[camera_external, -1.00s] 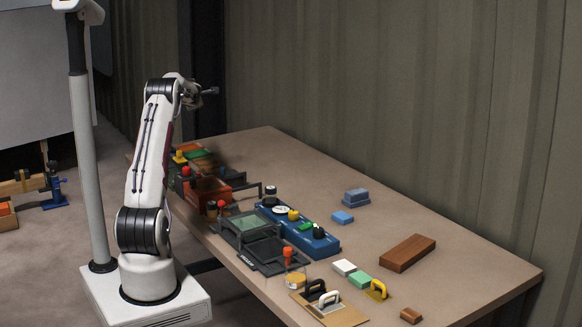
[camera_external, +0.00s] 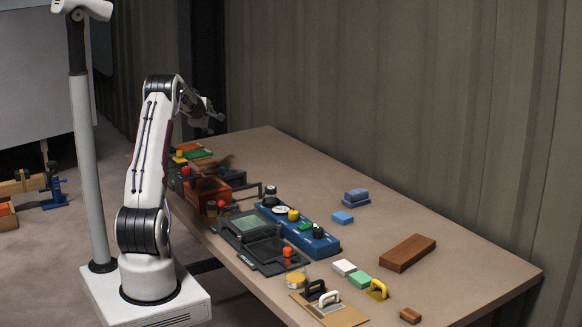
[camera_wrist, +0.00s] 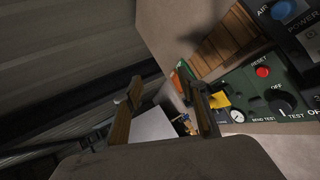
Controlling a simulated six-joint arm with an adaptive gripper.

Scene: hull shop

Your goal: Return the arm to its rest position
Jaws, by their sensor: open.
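My gripper (camera_external: 214,117) is raised above the far left end of the table (camera_external: 420,245). In the outside view it is small, with nothing seen in it. In the wrist view my gripper (camera_wrist: 162,108) shows two wood-coloured fingers spread apart with a gap between them. No object is held between the fingers. The gripper looks clear of the table.
Near the far end are a red box (camera_external: 208,194) and a green panel (camera_wrist: 275,95) with knobs and a gauge. A blue panel (camera_external: 318,243), a brown block (camera_external: 407,253) and several small blocks lie further right. The corrugated wall (camera_external: 400,90) stands behind.

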